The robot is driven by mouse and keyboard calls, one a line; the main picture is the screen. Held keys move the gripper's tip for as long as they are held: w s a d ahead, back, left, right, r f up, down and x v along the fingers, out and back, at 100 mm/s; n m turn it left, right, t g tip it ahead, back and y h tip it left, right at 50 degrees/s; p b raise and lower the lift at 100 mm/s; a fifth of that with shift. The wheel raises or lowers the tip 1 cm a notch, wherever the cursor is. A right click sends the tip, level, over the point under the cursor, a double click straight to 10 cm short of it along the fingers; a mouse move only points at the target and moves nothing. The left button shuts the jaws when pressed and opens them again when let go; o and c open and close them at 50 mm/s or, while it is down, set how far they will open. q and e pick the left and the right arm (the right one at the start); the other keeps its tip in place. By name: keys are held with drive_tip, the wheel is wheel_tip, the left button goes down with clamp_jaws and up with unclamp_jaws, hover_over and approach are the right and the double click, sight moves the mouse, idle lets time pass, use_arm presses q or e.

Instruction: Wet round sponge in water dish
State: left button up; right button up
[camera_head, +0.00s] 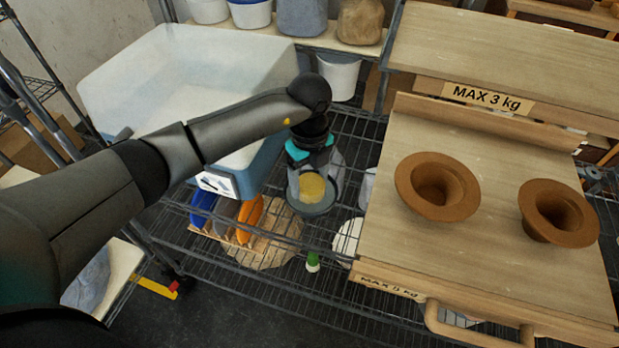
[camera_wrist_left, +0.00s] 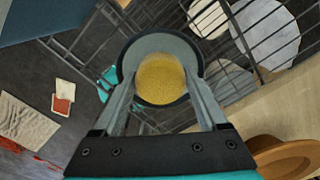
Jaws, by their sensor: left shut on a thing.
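The round yellow sponge (camera_head: 313,187) is between the fingers of my left gripper (camera_head: 311,178), which is shut on it. The sponge also shows in the left wrist view (camera_wrist_left: 161,80). The grey round water dish (camera_head: 316,210) is directly behind and around the sponge as seen from both cameras; its rim shows in the left wrist view (camera_wrist_left: 157,39). I cannot tell whether the sponge touches the water or the dish bottom. The fingers point down and hide part of the dish. My right gripper is not in view.
A large white-and-blue tub (camera_head: 180,85) stands left of the gripper on the wire shelf (camera_head: 330,290). Blue, grey and orange plates (camera_head: 248,216) stand in a rack below.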

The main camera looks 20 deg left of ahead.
sight(310, 181)
use_arm(q)
drive_tip(key=shift+r+p, duration=3.1)
drive_tip(key=shift+r, duration=0.4)
